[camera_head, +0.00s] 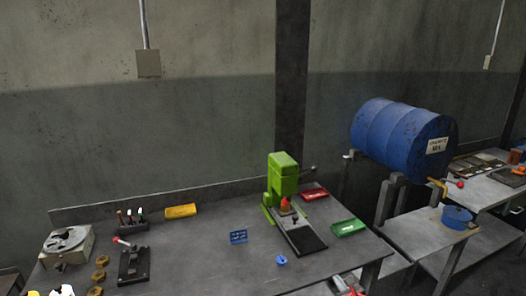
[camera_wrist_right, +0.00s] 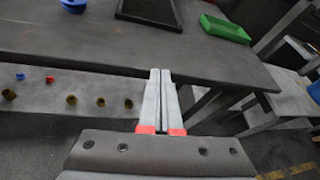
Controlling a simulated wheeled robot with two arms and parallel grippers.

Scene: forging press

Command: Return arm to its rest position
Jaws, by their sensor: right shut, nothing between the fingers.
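My right gripper (camera_head: 346,286) is at the bottom edge of the head view, in front of the workbench's front edge. The right wrist view shows its two pale fingers (camera_wrist_right: 160,92) with red bases side by side, shut with nothing between them. The fingers point toward the front edge of the workbench (camera_wrist_right: 95,45). Most of my right arm is out of the picture.
A green press (camera_head: 283,175), a green tray (camera_head: 347,227) and a blue round part (camera_head: 281,260) are on the workbench (camera_head: 200,262). A blue barrel (camera_head: 390,130) lies on a stand at right. A lower shelf (camera_wrist_right: 60,95) holds several small brass parts.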

